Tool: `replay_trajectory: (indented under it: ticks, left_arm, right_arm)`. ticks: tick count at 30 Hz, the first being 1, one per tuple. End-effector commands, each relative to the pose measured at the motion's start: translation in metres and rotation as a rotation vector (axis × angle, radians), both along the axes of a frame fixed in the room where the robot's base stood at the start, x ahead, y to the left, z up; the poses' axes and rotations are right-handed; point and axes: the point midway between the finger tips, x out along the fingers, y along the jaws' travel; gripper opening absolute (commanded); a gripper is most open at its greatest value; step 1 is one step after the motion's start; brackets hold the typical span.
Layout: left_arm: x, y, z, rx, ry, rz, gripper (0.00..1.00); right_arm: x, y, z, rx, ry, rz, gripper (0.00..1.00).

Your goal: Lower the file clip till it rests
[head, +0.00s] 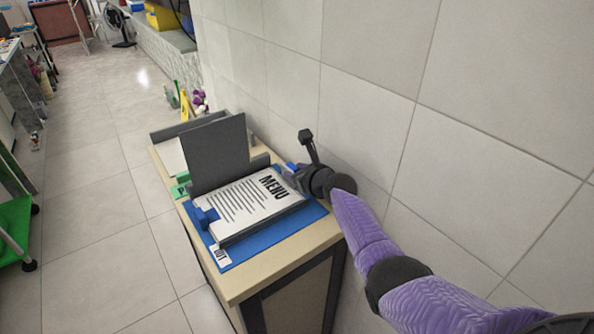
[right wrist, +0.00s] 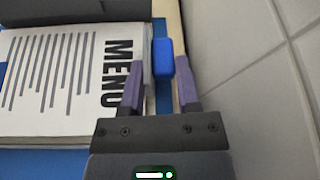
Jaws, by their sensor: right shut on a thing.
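The file clip appears to be the thick grey-edged holder (head: 262,225) with a white MENU page on top and a blue tab at its left and right ends. It lies over a blue mat (head: 285,228); I cannot tell whether it touches the mat. My right gripper (head: 289,172) is at its right end, by the blue tab. In the right wrist view, the purple fingers (right wrist: 160,85) stand on either side of the blue tab (right wrist: 163,60), beside the MENU page (right wrist: 75,80). My left gripper is not in view.
A dark grey panel (head: 218,155) stands upright just behind the page. The mat lies on a light wooden cabinet top (head: 255,281), with a white tag (head: 220,257) at its front corner. A tiled wall (head: 370,120) borders the right side. Open floor (head: 105,235) lies left.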

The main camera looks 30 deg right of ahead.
Motion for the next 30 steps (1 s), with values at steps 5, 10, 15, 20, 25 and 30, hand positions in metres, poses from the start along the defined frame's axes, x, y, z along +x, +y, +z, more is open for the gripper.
replay_trajectory:
  ticks: [5, 10, 15, 20, 25, 30]
  left_arm:
    - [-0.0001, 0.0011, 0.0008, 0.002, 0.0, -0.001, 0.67]
    - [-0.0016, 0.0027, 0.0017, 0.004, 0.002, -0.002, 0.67]
    - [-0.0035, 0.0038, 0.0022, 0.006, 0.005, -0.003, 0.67]
    - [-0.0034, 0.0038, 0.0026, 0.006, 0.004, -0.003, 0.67]
    - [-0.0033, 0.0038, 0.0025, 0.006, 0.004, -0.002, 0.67]
    - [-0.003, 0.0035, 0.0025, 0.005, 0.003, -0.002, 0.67]
  right_arm:
    - [-0.0005, 0.001, -0.0015, -0.006, 0.004, 0.002, 0.0]
    - [-0.0005, 0.0012, -0.0016, -0.01, 0.003, 0.001, 0.0]
    - [-0.0006, 0.0014, -0.0016, -0.013, 0.003, 0.001, 0.0]
    - [-0.0006, 0.0015, -0.0016, -0.017, 0.003, 0.002, 0.0]
    - [-0.0006, 0.0016, -0.0017, -0.018, 0.003, 0.002, 0.0]
    - [-0.0006, 0.0017, -0.0019, -0.018, 0.003, 0.002, 0.45]
